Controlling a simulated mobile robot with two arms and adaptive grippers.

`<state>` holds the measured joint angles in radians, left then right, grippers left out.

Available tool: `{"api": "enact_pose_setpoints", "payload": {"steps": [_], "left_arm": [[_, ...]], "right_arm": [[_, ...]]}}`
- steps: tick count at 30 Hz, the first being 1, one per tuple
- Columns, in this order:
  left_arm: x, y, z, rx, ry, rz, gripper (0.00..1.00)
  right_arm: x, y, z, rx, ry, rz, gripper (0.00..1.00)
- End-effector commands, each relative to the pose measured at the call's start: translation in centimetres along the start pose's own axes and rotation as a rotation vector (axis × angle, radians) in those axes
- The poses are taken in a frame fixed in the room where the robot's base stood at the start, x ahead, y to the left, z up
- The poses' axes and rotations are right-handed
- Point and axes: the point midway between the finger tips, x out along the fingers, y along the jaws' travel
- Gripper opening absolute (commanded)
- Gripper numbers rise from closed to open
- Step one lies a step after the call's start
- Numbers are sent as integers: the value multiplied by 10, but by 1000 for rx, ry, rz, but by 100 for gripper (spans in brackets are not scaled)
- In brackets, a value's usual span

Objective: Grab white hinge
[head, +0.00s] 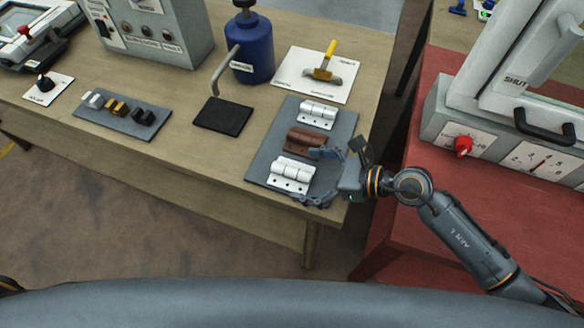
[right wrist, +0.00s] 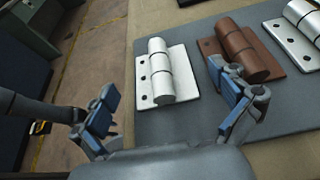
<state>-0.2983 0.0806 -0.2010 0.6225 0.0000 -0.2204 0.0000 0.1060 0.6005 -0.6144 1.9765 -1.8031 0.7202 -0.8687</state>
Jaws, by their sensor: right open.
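The white hinge (head: 291,175) lies on a grey mat (head: 262,163), at the mat's end nearest me. In the right wrist view, the white hinge (right wrist: 158,75) lies flat, with its barrel and dark screw holes showing. My right gripper (head: 313,177) is open and empty beside the hinge, its fingers pointing toward it. In the right wrist view, the open fingers (right wrist: 167,92) spread to either side of the hinge, apart from it. A brown hinge (head: 305,141) and a silver hinge (head: 318,113) lie behind it on the same mat. My left gripper is out of view.
A red bench (head: 450,205) with a machine stands at right.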

Motion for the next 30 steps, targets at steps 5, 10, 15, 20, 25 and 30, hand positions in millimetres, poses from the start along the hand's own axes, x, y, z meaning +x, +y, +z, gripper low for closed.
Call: {"api": "enact_pose_setpoints", "payload": {"steps": [5, 10, 15, 20, 25, 30], "left_arm": [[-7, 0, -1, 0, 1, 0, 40], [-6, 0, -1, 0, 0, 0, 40], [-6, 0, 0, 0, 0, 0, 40], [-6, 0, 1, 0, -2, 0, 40], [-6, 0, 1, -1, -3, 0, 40], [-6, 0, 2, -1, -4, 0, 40]], "right_arm": [[20, 0, 2, 1, -2, 0, 98], [23, 0, 0, -1, 0, -1, 98], [22, 0, 0, -1, 0, -1, 82], [22, 0, 0, 0, -1, -1, 49], [22, 0, 0, 0, -1, -1, 38], [22, 0, 1, 0, -1, -1, 38]]}}
